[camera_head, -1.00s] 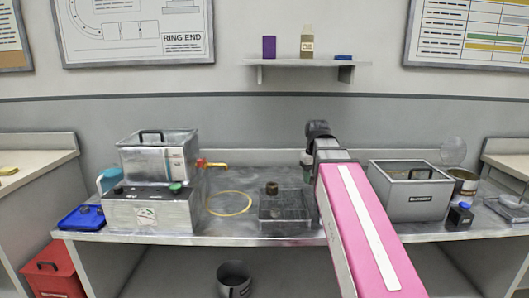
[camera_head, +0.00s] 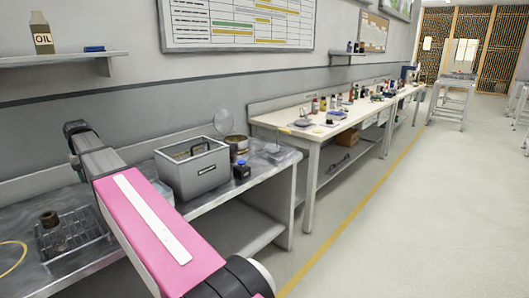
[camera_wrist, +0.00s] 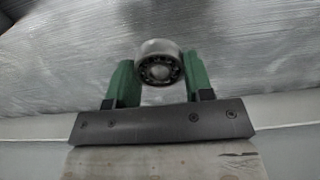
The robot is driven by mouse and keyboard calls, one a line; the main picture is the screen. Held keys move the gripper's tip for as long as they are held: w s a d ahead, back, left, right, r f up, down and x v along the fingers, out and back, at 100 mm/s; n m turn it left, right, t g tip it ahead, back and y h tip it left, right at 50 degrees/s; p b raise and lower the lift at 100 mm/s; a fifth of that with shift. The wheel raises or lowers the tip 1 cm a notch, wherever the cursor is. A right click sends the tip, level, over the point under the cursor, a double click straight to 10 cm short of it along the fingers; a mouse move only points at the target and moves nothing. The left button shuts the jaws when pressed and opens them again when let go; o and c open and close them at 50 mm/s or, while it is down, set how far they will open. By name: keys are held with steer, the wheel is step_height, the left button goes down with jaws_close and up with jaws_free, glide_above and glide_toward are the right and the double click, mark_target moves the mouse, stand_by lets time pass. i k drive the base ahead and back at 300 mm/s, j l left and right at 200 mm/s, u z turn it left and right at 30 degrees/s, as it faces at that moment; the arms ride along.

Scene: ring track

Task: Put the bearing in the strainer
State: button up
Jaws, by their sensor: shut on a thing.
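The bearing (camera_wrist: 160,65) is a small steel ring with dark balls. In the wrist view my gripper (camera_wrist: 159,75) has its green fingers shut on both sides of it, with a grey metal surface behind. In the head view my arm covers the gripper and the bearing. No strainer is clear to me. A wire basket (camera_head: 92,238) sits on the bench to the left of my arm.
A white workbench (camera_head: 320,130) with several items stands farther right. The floor (camera_head: 400,220) there is clear.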

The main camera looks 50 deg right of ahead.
mark_target(272, 150)
steer(key=k+z, duration=0.2)
steer(key=k, duration=0.2)
steer(key=k+l+z, duration=0.25)
steer(key=k, duration=0.15)
steer(key=l+z, duration=0.1)
steer(key=l, duration=0.15)
steer(key=k+l, duration=0.15)
steer(key=i+l, duration=0.15)
steer(key=l, duration=0.2)
steer(key=i+l, duration=0.15)
steer(key=l, duration=0.2)
steer(key=i+l, duration=0.15)
steer(key=l, duration=0.2)
steer(key=i+l, duration=0.15)
steer(key=l, duration=0.2)
steer(key=i+l, duration=0.3)
steer(key=l, duration=0.2)
steer(key=i+l, duration=0.35)
steer(key=l, duration=0.15)
